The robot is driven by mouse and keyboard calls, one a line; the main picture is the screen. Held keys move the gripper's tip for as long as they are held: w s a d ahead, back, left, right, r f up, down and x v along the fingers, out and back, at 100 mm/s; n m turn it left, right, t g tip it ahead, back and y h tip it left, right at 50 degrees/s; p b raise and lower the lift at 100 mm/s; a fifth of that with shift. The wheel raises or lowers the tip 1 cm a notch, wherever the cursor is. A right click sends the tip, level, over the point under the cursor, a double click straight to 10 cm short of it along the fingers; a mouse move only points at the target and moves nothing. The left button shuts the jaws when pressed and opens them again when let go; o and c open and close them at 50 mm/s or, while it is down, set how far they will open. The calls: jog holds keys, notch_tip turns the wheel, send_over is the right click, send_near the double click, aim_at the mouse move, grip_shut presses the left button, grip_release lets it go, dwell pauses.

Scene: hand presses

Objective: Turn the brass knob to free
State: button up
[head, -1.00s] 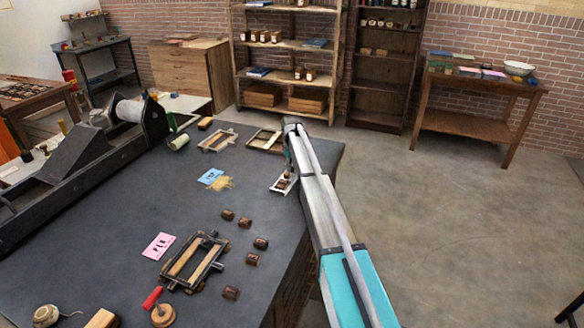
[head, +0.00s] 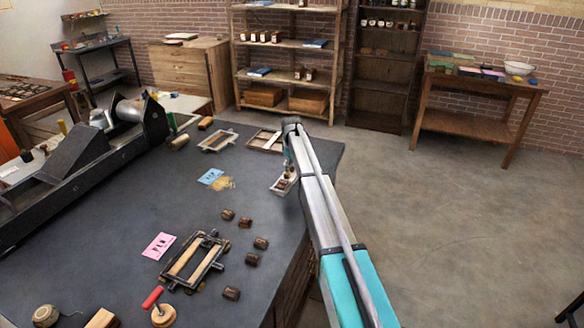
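My arm reaches in from the lower right, and my gripper (head: 288,168) points down at the right side of the dark table. It is over a small pale tray (head: 277,190) with brown pieces in it. The fingers are small and partly hidden by my arm, so I cannot tell whether they are open or shut, or touching anything. I cannot make out a brass knob; it may be hidden at the gripper or too small to see.
The dark table (head: 110,235) bears a long black press (head: 85,155), a wooden frame (head: 194,261), several brown blocks (head: 254,259), a pink card (head: 159,246), a blue card (head: 210,176) and a red-handled tool (head: 163,313). Open floor (head: 450,230) lies to the right.

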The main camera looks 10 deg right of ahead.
aim_at(292, 168)
jog(key=shift+m, duration=0.4)
jog(key=m, duration=0.3)
jog(key=shift+m, duration=0.3)
jog(key=m, duration=0.8)
jog(key=shift+m, duration=0.4)
jog(key=m, duration=0.4)
jog(key=shift+m, duration=0.4)
notch_tip(292, 168, up, 14)
jog(key=p, duration=1.4)
jog(key=s+f+n+b, duration=0.2)
jog(key=s+f+b, duration=0.3)
jog(key=s, duration=0.6)
jog(key=s+f+n+b, duration=0.3)
jog(key=s+f+b, duration=0.2)
jog(key=s, duration=0.6)
jog(key=s+f+n+b, duration=0.3)
jog(key=s+f+b, duration=0.2)
jog(key=s, duration=0.6)
jog(key=shift+s+d+f, duration=0.15)
jog(key=shift+s+d, duration=0.05)
